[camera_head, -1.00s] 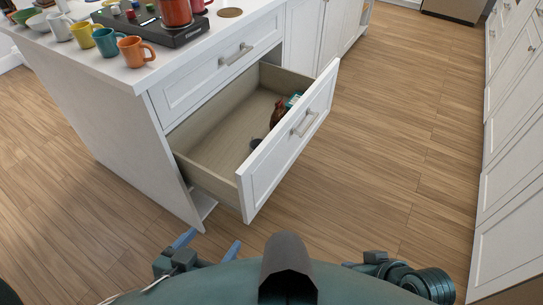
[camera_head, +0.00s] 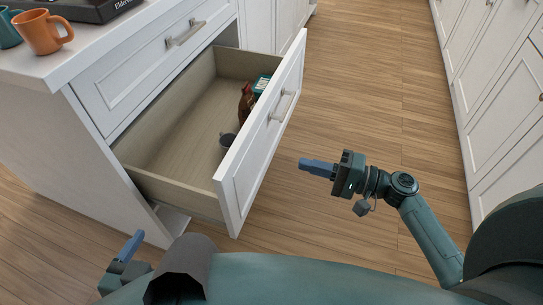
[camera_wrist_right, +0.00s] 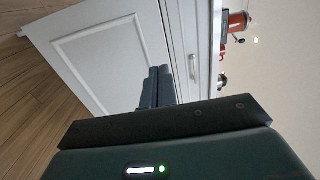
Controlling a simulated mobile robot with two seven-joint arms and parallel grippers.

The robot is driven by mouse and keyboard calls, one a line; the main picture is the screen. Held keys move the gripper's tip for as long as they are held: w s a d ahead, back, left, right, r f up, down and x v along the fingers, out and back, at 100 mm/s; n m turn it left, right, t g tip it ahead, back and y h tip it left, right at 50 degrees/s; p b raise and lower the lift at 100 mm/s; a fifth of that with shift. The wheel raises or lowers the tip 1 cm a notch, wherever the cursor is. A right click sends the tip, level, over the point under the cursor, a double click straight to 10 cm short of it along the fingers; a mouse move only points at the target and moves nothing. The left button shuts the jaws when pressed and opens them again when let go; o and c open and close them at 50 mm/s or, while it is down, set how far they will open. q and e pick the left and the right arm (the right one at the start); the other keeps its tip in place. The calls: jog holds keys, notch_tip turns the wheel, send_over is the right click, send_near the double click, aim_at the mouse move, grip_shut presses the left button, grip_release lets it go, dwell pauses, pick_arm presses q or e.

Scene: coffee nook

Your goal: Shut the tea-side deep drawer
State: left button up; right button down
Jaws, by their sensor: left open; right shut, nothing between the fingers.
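The deep drawer (camera_head: 229,193) stands pulled far out of the white cabinet, below a shut upper drawer. Its white front carries a metal handle (camera_head: 283,105). Inside lie a brown figure-like item (camera_head: 246,103), a teal box (camera_head: 261,84) and a small dark item (camera_head: 227,139). My right gripper (camera_head: 303,162) is shut and empty, to the right of the drawer front and apart from it. Its shut fingers also show in the right wrist view (camera_wrist_right: 158,72). My left gripper (camera_head: 133,240) is open, low at the left near the cabinet's lower corner; only part of it shows.
The shut upper drawer (camera_head: 150,65) is above the open one. Orange (camera_head: 42,32) and teal mugs stand near the countertop edge. White cabinets (camera_head: 500,90) line the right side. Wooden floor (camera_head: 360,90) is clear between. A red appliance (camera_wrist_right: 238,20) shows in the wrist view.

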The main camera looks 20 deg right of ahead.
aim_at(242, 148)
jog(key=x, duration=1.2)
jog(key=shift+w+a, duration=0.2)
jog(key=shift+a, duration=0.15)
pick_arm(q)
jog(key=shift+r, duration=0.1)
pick_arm(e)
jog(key=shift+w+a, duration=0.1)
jog(key=shift+a, duration=0.1)
jog(key=shift+w+a, duration=0.1)
